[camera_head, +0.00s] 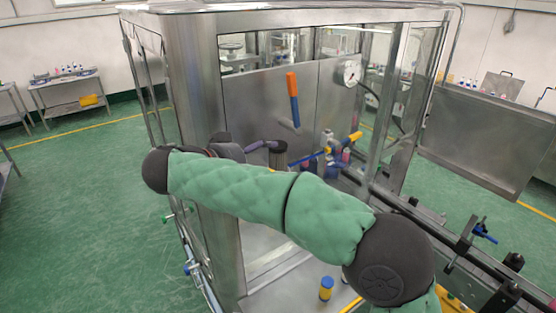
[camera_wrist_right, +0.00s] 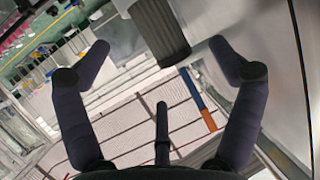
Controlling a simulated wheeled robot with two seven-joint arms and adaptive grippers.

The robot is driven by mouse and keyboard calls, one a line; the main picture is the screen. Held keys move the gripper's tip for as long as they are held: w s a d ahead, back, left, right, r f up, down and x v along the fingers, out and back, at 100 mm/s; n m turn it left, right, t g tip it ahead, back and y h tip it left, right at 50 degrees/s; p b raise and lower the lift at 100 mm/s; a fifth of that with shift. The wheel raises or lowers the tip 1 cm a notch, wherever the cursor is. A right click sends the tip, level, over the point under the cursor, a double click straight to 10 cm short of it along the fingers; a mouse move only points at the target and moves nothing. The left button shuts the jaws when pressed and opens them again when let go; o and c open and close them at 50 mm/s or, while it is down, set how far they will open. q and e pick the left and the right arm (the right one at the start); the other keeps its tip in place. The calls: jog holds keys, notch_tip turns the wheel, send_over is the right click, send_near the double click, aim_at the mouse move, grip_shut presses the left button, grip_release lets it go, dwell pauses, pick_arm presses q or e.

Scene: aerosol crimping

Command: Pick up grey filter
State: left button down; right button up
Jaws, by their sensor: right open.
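The grey filter (camera_wrist_right: 158,30) is a dark, ribbed cylinder at the top middle of the right wrist view. In the head view it appears as a short dark cylinder (camera_head: 278,156) inside the metal cabinet. My right gripper (camera_wrist_right: 158,46) is open, with one finger on each side of the filter and visible gaps on both sides. In the head view my right gripper (camera_head: 262,147) reaches into the cabinet beside the filter, partly hidden by my green-sleeved arm. I cannot tell whether anything touches the filter. My left gripper is not in view.
The steel cabinet frame (camera_head: 205,110) surrounds the work area. An orange-and-blue lever (camera_head: 293,98) stands just above the filter, and a yellow-and-blue handle (camera_head: 345,143) lies to its right. A gauge (camera_head: 352,72) is behind. A blue-and-yellow cylinder (camera_head: 326,290) stands in front.

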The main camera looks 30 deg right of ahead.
aim_at(275, 158)
jog(key=shift+x, duration=0.8)
jog(key=shift+d+f+p, duration=0.15)
jog(key=shift+d+p, duration=0.35)
jog(key=shift+d, duration=0.05)
jog(key=p+x, duration=0.1)
jog(key=x, duration=0.2)
jog(key=shift+d+f, duration=0.1)
jog(key=shift+d, duration=0.2)
jog(key=shift+w+d+f, duration=0.1)
jog(key=shift+d+f, duration=0.1)
jog(key=shift+d, duration=0.05)
jog(key=shift+a, duration=0.1)
jog(key=shift+a+r, duration=0.1)
jog(key=c, duration=1.5)
jog(key=shift+c, duration=0.9)
